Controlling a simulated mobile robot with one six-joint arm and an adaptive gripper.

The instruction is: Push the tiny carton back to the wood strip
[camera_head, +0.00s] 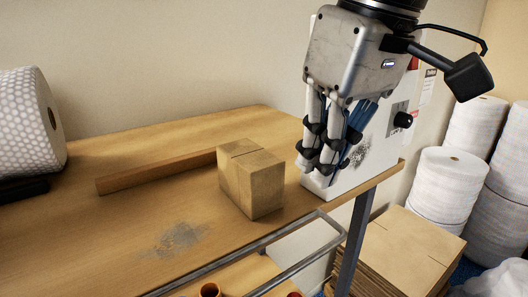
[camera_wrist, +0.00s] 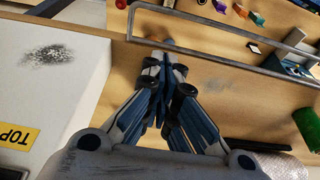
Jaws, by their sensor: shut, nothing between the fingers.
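The tiny carton (camera_head: 252,182) is a brown taped box standing on the wooden table, near its front edge. The wood strip (camera_head: 155,172) is a long brown bar lying behind and left of it, its right end passing behind the carton. My gripper (camera_head: 316,176) is shut and empty, fingers pointing down, to the right of the carton with a gap between them. In the wrist view my gripper (camera_wrist: 164,62) covers the middle, and I cannot make out the carton there.
A white machine (camera_head: 372,140) stands right behind my gripper. A bubble-wrap roll (camera_head: 28,118) lies at the left. A metal rail (camera_head: 285,232) runs along the table's front edge. Flat cardboard (camera_head: 405,250) and white rolls (camera_head: 445,190) are at the right.

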